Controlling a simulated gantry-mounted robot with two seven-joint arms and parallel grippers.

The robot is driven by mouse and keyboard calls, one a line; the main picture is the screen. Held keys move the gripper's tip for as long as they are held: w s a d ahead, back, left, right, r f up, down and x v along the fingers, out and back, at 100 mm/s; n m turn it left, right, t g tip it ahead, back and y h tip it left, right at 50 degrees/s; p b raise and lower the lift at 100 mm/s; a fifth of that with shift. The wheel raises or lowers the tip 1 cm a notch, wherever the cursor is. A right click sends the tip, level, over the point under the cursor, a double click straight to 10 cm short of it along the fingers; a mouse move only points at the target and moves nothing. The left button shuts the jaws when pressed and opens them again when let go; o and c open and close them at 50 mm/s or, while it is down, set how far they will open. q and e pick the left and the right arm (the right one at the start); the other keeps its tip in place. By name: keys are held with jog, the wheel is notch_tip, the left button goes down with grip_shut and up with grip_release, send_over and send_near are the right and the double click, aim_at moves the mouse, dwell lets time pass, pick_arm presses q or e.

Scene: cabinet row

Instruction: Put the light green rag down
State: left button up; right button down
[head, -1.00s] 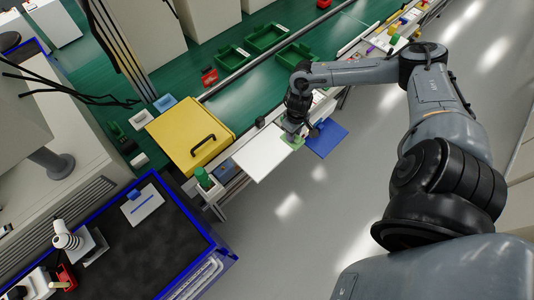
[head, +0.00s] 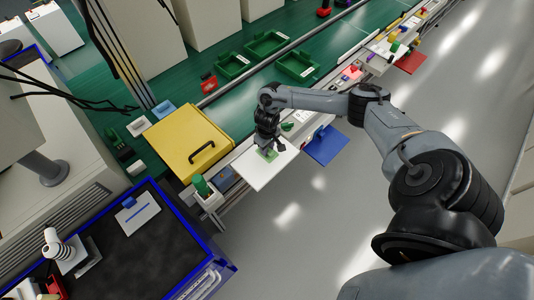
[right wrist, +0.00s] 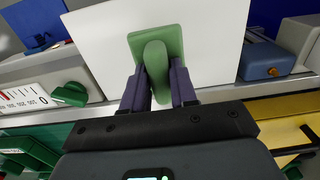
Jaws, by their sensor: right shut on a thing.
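The light green rag (right wrist: 157,62) shows in the right wrist view as a square green pad with a rounded grip. My right gripper (right wrist: 158,82) is shut on the grip, one finger on each side. In the head view the rag (head: 266,154) shows as a small green patch below my right gripper (head: 267,147), over the white panel (head: 257,174). I cannot tell whether the pad touches the panel. The panel (right wrist: 90,30) also fills the middle of the right wrist view behind the rag. My left gripper is not in view.
A blue panel (head: 326,146) lies right of the white one. A yellow box (head: 188,143) with a black handle stands to the left. A green-topped item (head: 203,187) is at the panel's left. Green trays (head: 266,44) lie on the green table. The grey floor is clear.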

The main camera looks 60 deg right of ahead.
jog(key=shift+f+b, duration=0.45)
jog(key=shift+f, duration=1.6)
jog(key=shift+f, duration=0.15)
jog(key=c, duration=0.9)
grip_release()
